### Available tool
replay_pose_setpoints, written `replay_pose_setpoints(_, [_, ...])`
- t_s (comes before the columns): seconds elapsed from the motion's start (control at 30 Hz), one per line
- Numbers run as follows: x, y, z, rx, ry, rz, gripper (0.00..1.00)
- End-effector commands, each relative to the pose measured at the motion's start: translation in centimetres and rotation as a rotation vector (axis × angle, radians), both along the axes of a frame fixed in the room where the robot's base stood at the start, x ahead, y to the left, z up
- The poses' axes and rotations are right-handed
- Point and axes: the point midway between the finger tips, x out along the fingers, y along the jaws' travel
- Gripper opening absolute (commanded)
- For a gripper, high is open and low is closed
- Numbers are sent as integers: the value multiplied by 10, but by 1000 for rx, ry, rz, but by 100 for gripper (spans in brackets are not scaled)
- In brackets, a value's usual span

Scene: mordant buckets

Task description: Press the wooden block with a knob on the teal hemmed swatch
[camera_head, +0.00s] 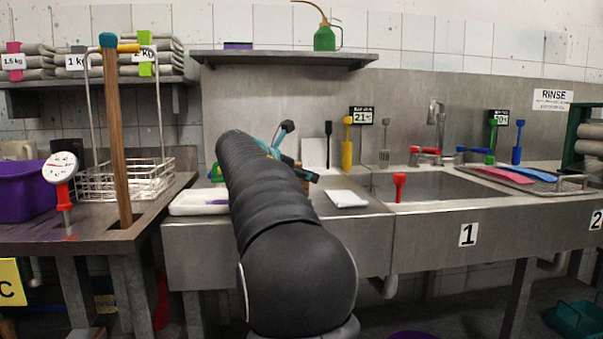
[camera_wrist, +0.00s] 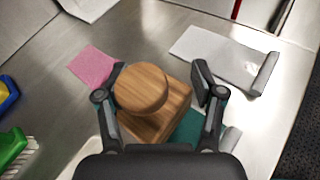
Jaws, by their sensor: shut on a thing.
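The wooden block with a round knob (camera_wrist: 165,118) is between the fingers of my gripper (camera_wrist: 158,95) in the wrist view. My gripper is shut on it. A teal swatch (camera_wrist: 188,130) shows at the block's lower right, partly hidden under the block and my gripper. Its hem cannot be made out. I cannot tell whether the block touches the swatch or is held just above it. In the head view my arm hides most of this spot.
A pink swatch (camera_wrist: 92,66) lies left of the block. Green (camera_wrist: 12,147) and blue-yellow (camera_wrist: 6,95) items stand at the left edge. The sink (camera_head: 440,186) is to the right; a wire rack (camera_head: 125,180) stands left.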

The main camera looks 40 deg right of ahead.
Motion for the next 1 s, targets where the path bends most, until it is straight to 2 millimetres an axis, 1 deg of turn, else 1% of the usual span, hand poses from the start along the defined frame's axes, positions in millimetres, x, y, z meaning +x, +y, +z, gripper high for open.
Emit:
replay_pose_setpoints(0.03, [0,0,9,-2,-2,0,14])
replay_pose_setpoints(1.0, [0,0,70,-4,-4,0,14])
